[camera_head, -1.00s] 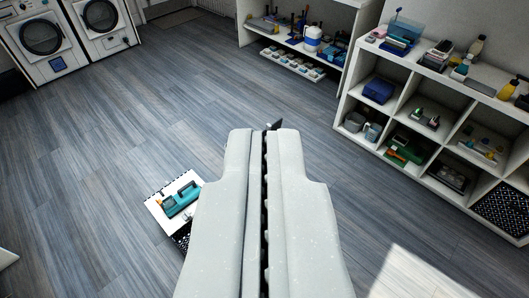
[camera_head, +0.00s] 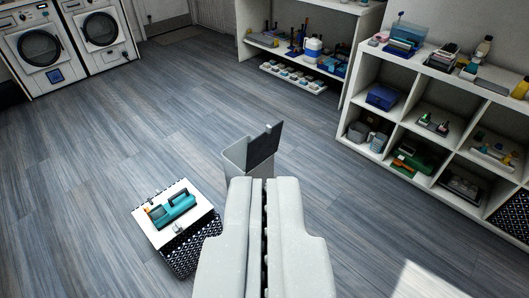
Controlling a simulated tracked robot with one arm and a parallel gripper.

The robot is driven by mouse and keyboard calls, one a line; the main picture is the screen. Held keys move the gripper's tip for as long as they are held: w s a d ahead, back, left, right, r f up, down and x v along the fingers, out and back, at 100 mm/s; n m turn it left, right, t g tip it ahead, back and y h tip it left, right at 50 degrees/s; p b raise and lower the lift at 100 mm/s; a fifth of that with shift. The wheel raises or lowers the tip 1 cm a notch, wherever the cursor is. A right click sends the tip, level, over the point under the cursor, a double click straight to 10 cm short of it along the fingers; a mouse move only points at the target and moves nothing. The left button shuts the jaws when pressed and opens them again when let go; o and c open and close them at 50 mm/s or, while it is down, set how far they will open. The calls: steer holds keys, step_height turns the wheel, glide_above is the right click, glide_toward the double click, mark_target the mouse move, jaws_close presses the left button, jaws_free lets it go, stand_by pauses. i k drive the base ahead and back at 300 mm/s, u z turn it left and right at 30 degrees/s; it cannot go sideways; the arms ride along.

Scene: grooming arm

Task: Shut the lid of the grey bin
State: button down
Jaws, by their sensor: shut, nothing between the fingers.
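The grey bin (camera_head: 235,157) stands on the floor just beyond my gripper, near the middle of the view. Its dark lid (camera_head: 264,146) is up, tilted open at the bin's right side. The bin's lower part is hidden behind my gripper. My gripper (camera_head: 264,180) is shut and empty, pointing away from me toward the bin. In the picture its tip lies just below the bin's rim; I cannot tell whether they touch.
A small patterned stand (camera_head: 187,252) with a white top holding a teal tool (camera_head: 174,211) is left of my gripper. A white cubby shelf (camera_head: 397,135) lines the right, another shelf (camera_head: 292,50) the back. Washing machines (camera_head: 40,48) stand back left. Floor between is clear.

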mark_target(266, 144)
steer(key=z, duration=0.45)
steer(key=i, duration=2)
steer(key=u, duration=0.75)
